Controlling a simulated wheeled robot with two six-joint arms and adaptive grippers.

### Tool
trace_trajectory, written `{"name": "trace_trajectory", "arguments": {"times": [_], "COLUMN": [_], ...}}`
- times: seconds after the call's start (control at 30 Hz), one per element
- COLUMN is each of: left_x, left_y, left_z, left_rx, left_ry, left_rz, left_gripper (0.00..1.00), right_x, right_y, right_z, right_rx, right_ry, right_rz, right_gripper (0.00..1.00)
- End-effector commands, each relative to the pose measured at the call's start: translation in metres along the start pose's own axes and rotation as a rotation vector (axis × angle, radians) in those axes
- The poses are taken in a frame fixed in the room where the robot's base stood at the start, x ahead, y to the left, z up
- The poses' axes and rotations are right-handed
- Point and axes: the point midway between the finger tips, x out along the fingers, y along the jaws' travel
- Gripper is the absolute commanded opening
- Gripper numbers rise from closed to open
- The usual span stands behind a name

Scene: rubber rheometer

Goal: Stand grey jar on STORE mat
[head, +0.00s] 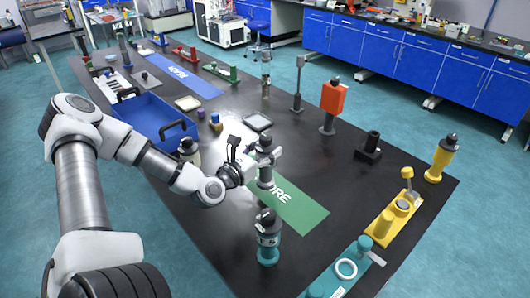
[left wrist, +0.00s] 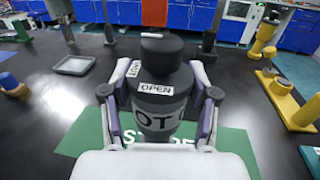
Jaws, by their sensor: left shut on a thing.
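The grey jar (head: 265,176) with a dark lid is upright between the fingers of my left gripper (head: 258,158). In the left wrist view the jar (left wrist: 160,85) shows an OPEN label and part of a larger label, with the gripper's fingers (left wrist: 160,102) closed on both sides of it. The green STORE mat (head: 305,212) lies on the black table, under or just beside the jar; it also shows in the left wrist view (left wrist: 235,142). The jar's base is partly hidden, so I cannot tell whether it touches the mat. My right gripper is not in view.
A teal jar (head: 267,245) stands near the mat's front left end. A cream jar (head: 190,152) stands behind my left forearm. A blue tray (head: 150,113), a red-orange device (head: 333,98) and a yellow bottle (head: 442,158) are farther off.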

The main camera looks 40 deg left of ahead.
Motion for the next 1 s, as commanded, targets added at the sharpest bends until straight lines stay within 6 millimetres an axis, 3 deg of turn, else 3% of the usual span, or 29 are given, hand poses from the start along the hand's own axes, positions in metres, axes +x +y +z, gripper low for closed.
{"name": "trace_trajectory", "arguments": {"times": [0.03, 0.1, 0.53, 0.57, 0.6, 0.63, 1.0], "left_x": [-0.001, -0.001, -0.001, -0.001, -0.001, -0.001, -0.001], "left_y": [0.000, 0.000, 0.001, 0.001, 0.001, 0.001, 0.001], "left_z": [-0.021, -0.032, -0.038, -0.037, -0.036, -0.036, -0.032], "left_rx": [0.005, 0.005, -0.002, -0.002, -0.001, -0.001, -0.001], "left_ry": [0.008, 0.009, 0.003, 0.003, 0.003, 0.003, 0.004], "left_rz": [-0.002, -0.001, 0.001, 0.001, 0.001, 0.001, 0.001], "left_gripper": [0.00, 0.00, 0.00, 0.63, 0.77, 0.85, 0.85], "right_x": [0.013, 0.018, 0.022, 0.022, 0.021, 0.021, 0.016], "right_y": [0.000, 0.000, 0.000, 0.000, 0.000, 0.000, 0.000], "right_z": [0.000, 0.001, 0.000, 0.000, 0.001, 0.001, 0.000], "right_rx": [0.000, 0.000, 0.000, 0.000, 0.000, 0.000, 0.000], "right_ry": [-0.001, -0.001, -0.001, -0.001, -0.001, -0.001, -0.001], "right_rz": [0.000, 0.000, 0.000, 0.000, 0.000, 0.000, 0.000], "right_gripper": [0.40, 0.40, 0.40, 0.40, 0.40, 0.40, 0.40]}}
